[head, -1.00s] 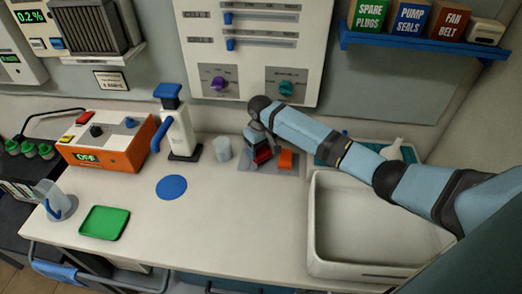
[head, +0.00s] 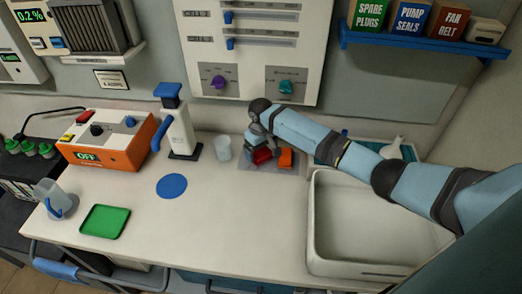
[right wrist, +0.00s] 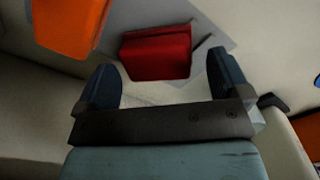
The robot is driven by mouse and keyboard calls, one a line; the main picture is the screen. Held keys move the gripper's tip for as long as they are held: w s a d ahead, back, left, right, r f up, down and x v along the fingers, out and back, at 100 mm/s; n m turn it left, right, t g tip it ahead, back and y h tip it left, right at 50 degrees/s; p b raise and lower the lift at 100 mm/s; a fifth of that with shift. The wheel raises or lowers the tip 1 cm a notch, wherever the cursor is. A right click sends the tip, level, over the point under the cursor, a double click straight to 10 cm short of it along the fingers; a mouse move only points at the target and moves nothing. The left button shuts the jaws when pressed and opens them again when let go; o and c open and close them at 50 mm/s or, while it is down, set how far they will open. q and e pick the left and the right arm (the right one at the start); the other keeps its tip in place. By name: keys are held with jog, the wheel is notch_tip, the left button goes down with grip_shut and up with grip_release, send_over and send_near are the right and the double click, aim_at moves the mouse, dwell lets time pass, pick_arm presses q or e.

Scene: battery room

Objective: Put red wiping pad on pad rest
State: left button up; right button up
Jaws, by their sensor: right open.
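The red wiping pad (head: 262,156) lies on the grey pad rest (head: 247,164) at the back of the counter, left of an orange pad (head: 285,158). My right gripper (head: 259,145) is just above and behind the red pad, partly covering it in the head view. In the right wrist view the red pad (right wrist: 157,55) shows beyond the two open fingers, with nothing held between them. The orange pad (right wrist: 70,25) is at the upper left there. My left gripper is not in view.
A white cup (head: 222,148) and a white dispenser with a blue top (head: 178,125) stand left of the rest. A white sink (head: 365,230) is at the right.

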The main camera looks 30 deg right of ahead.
aim_at(261, 152)
notch_tip(261, 152, up, 12)
jog(key=shift+f, duration=0.15)
dwell(0.7)
